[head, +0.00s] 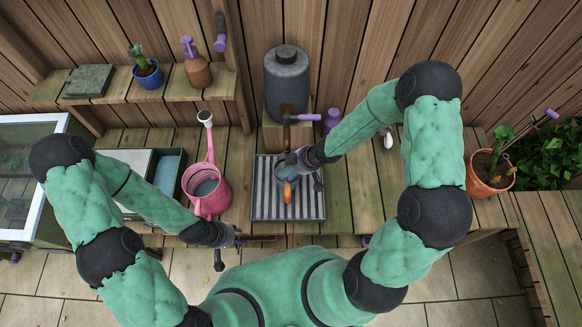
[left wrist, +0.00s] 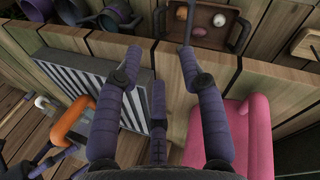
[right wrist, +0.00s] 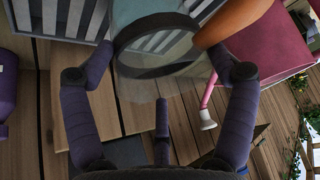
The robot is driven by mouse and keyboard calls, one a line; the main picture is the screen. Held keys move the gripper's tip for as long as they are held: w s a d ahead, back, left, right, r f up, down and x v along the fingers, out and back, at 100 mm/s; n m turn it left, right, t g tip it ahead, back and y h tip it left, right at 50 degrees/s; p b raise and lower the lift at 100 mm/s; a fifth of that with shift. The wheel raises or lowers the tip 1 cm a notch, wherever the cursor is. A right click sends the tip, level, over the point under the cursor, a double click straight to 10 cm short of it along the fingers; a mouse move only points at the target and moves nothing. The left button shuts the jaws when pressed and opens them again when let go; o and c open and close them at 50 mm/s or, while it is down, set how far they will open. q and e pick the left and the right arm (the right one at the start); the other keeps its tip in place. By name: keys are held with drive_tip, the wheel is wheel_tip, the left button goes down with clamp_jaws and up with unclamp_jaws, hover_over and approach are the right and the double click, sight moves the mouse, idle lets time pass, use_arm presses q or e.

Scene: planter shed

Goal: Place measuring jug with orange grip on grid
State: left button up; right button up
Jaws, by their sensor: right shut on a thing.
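The measuring jug (head: 281,186) is a small clear vessel with an orange grip (head: 288,192). In the head view it is over the grid (head: 264,205), a grey slatted panel on the bench. My right gripper (head: 296,166) is shut on the jug; the right wrist view shows its clear wall and dark ring (right wrist: 160,45) between the fingers. I cannot tell whether its base touches the grid. My left gripper (head: 232,238) is open and empty at the bench's front edge. The left wrist view shows the orange grip (left wrist: 72,122) beside the grid's slats (left wrist: 88,80).
A pink watering can (head: 206,188) stands just left of the grid. A dark grey tank (head: 287,80) with a tap stands behind it. A purple bottle (head: 331,120) is at the back right. A potted plant (head: 487,175) stands further right.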

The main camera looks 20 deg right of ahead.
drive_tip(key=o, duration=1.5)
drive_tip(key=p+v, duration=0.6)
drive_tip(key=v, duration=0.6)
drive_tip(key=shift+r, duration=0.1)
